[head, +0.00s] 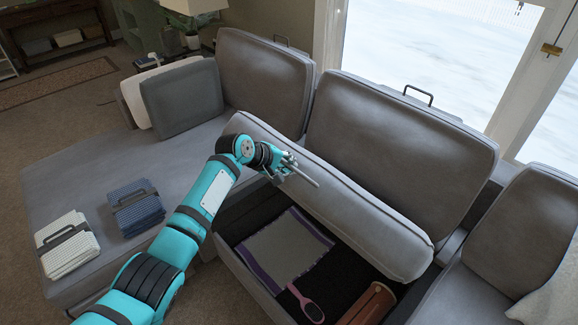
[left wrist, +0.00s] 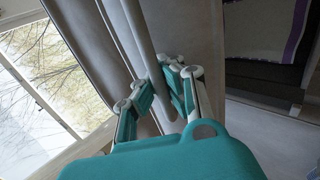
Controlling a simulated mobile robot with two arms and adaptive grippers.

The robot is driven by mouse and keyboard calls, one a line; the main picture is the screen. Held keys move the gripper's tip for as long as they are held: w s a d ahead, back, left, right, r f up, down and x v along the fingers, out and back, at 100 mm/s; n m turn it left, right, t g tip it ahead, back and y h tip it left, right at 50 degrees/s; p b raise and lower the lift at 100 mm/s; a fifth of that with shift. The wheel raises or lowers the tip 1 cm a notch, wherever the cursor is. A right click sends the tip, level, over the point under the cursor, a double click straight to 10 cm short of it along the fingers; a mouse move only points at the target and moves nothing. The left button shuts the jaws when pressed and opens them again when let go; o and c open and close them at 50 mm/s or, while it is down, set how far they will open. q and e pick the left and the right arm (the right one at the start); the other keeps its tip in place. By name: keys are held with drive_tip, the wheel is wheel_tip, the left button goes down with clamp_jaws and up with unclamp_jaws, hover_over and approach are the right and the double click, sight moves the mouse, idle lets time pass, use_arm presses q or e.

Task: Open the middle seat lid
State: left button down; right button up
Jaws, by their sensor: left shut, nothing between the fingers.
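The middle seat lid (head: 350,200) is a grey cushion, raised and tilted up toward the backrest, with the dark storage space under it uncovered. A pale bar, seemingly the lid's handle, sticks out by the fingers (head: 303,177); the bar also runs past them in the left wrist view (left wrist: 138,30). My left gripper (head: 288,165) is shut and empty at the lid's front edge, close beside the bar. I cannot tell whether it touches the lid. Its fingers also show in the left wrist view (left wrist: 160,90). My right gripper is out of view.
The storage space holds a grey mat with a purple border (head: 285,248), a pink brush (head: 307,304) and a brown case (head: 368,305). Folded blue (head: 136,207) and white (head: 67,244) textiles lie on the left seat. The middle backrest (head: 400,130) stands behind the lid.

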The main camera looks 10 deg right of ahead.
use_arm(q)
drive_tip(key=c, duration=2)
unclamp_jaws()
drive_tip(key=shift+r, duration=0.2)
drive_tip(key=o, duration=0.5)
drive_tip(key=shift+a, duration=0.1)
drive_tip(key=shift+c, duration=0.2)
drive_tip(key=shift+o, duration=0.8)
drive_tip(key=shift+f, duration=0.1)
drive_tip(key=v, duration=1.2)
drive_tip(key=shift+f, duration=0.1)
